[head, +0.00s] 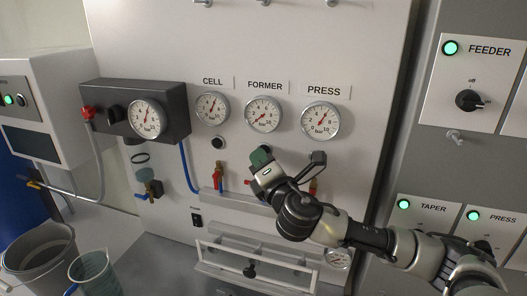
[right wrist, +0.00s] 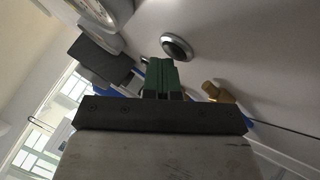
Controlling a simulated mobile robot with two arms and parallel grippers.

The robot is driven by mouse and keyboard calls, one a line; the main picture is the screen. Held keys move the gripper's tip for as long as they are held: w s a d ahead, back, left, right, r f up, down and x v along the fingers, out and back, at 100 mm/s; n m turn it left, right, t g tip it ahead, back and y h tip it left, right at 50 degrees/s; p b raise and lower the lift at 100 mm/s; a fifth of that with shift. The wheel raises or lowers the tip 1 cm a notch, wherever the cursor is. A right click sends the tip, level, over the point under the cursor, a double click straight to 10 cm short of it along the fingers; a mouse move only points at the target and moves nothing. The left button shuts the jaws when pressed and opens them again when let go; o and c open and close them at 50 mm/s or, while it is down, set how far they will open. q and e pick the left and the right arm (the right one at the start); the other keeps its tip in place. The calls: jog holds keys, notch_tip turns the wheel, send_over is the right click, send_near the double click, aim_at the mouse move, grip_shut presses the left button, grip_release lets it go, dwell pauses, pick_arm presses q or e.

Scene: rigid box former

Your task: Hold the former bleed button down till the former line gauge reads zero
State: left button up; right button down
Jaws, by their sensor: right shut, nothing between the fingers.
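The former line gauge (head: 263,115) is a round white dial under the FORMER label on the grey panel; its needle is too small to read surely. My right gripper (head: 262,157) is just below that gauge, with its green fingers shut and empty. In the right wrist view the shut fingers (right wrist: 160,75) point at a dark round button (right wrist: 176,47) with a silver ring. Their tips are close to it; I cannot tell whether they touch it. In the head view my gripper hides the spot under the former gauge. My left gripper is not in view.
The CELL gauge (head: 212,107) has a black button (head: 217,142) below it, and the PRESS gauge (head: 320,121) is at the right. A red-handled valve (head: 219,175) hangs below, left of my gripper. A brass fitting (right wrist: 215,92) sits beside the fingers.

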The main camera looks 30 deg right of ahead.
jog(key=shift+s+a, duration=0.45)
jog(key=shift+a, duration=0.05)
jog(key=s+a+p, duration=0.1)
jog(key=s+a, duration=0.2)
jog(key=shift+s+a, duration=0.15)
jog(key=shift+a, duration=0.25)
jog(key=shift+f, duration=0.1)
dwell(0.7)
